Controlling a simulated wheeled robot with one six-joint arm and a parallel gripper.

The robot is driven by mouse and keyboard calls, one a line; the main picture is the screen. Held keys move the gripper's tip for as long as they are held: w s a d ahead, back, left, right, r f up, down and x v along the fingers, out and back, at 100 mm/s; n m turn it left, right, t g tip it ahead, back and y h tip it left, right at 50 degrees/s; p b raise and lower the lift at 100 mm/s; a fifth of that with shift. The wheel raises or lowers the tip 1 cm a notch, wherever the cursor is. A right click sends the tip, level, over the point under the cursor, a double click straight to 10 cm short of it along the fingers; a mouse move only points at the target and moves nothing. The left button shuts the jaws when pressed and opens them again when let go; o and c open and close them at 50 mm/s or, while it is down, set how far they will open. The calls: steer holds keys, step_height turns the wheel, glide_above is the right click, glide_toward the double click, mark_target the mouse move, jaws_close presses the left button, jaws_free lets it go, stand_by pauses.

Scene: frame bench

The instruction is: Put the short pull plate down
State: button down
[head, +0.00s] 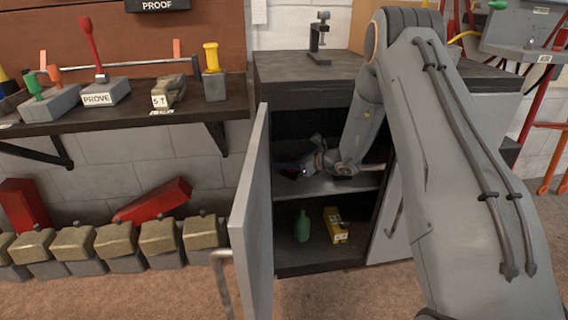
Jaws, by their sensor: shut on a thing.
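My gripper (290,170) is inside the open grey cabinet, low over its middle shelf (320,188) and left of the shelf's centre. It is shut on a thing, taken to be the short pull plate. The plate is small, dark and mostly hidden by the fingers and shadow, so its outline is not clear. I cannot tell whether the plate touches the shelf. My wrist and forearm reach in from the right and cover the right part of the compartment.
The cabinet door (250,220) stands open on the left, close to my gripper. A green bottle (302,225) and a yellow box (336,226) stand in the lower compartment. A clamp (320,38) stands on the cabinet top (290,68). A wall shelf (110,115) with tools is at left.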

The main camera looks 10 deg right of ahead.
steer(key=shift+f, duration=0.35)
steer(key=c, duration=1.5)
jaws_free()
steer(key=shift+o, duration=0.5)
steer(key=shift+f, duration=0.15)
